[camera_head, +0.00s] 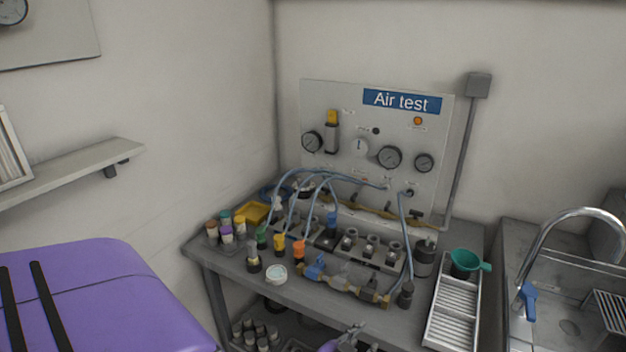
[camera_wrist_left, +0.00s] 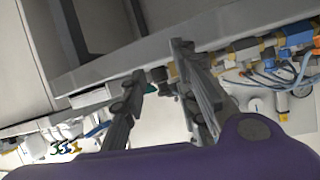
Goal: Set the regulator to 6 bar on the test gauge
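The "Air test" panel (camera_head: 345,95) stands upright at the back of the bench. It carries a large round gauge (camera_head: 389,157), a smaller gauge at the right (camera_head: 424,163), one at the left (camera_head: 312,141) and a white dial (camera_head: 360,147). A regulator-like unit with a yellow top (camera_head: 332,130) is mounted beside the left gauge. The needles are too small to read, and I cannot tell which is the test gauge. My left gripper (camera_head: 347,337) is at the bottom edge, low in front of the bench. In the left wrist view its fingers (camera_wrist_left: 158,62) are apart with nothing held. My right gripper is not in view.
The bench (camera_head: 225,262) is crowded with blue hoses, small bottles, a brass fitting row with a blue valve (camera_head: 315,267) and a ribbed white tray (camera_head: 452,310). A green funnel-like cup (camera_head: 465,262) stands at the right, near a sink with a curved tap (camera_head: 575,213).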

